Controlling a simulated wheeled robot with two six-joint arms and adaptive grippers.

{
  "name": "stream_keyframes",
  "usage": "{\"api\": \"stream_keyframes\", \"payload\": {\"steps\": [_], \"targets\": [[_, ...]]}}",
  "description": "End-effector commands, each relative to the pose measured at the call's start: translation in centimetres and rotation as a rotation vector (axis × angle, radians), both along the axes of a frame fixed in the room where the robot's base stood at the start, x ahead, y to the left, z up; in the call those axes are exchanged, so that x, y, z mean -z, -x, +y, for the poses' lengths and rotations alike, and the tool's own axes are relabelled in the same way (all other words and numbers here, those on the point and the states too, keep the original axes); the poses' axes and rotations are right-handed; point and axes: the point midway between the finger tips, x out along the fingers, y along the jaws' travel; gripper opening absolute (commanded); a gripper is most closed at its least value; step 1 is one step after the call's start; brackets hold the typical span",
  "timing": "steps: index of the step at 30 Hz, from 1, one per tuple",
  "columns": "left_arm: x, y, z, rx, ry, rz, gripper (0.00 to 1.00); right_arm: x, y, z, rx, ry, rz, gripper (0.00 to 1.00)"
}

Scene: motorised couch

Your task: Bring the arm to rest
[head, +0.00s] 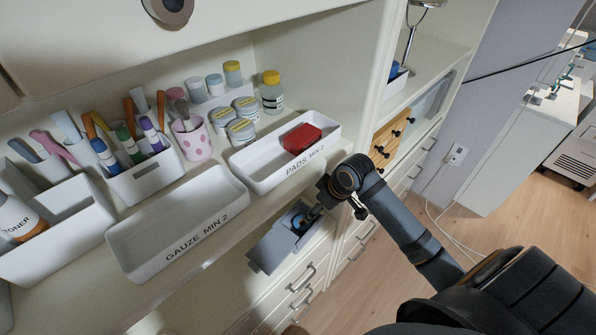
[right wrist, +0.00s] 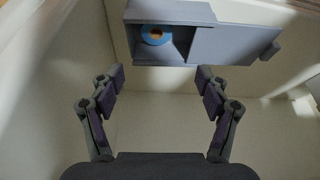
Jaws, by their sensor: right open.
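My right arm (head: 405,222) comes in from the lower right in the head view. Its gripper (head: 340,195) is in front of the shelf edge, beside the white tray marked PADS MIN 2 (head: 240,165). In the right wrist view the right gripper (right wrist: 160,77) is open, with nothing between its fingers. Beyond the fingertips is a grey box (right wrist: 225,40) with an opening that shows a blue and orange round thing (right wrist: 155,36). The grey box also shows in the head view (head: 268,252), below the shelf edge. My left gripper is not in view.
The PADS tray holds a red packet (head: 301,138). An empty tray marked GAUZE MIN 2 (head: 135,255) lies to its left. Pen holders, a pink spotted cup (head: 192,138) and jars stand behind. Drawers (head: 300,283) are below. Open floor (head: 510,225) lies to the right.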

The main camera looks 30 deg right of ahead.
Motion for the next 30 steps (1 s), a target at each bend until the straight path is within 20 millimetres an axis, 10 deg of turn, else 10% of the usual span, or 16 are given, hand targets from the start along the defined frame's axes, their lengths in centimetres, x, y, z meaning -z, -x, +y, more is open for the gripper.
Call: {"api": "stream_keyframes", "payload": {"steps": [8, 23, 30], "targets": [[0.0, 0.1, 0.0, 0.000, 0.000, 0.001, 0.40, 1.2, 1.8, 1.1, 0.023, 0.006, 0.012, 0.76], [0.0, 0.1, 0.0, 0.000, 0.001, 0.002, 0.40, 2.7, 14.7, 2.8, 0.363, 0.113, 0.053, 0.76], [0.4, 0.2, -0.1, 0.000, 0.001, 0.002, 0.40, 9.7, 13.7, 1.9, 0.383, 0.128, 0.079, 0.76]]}}
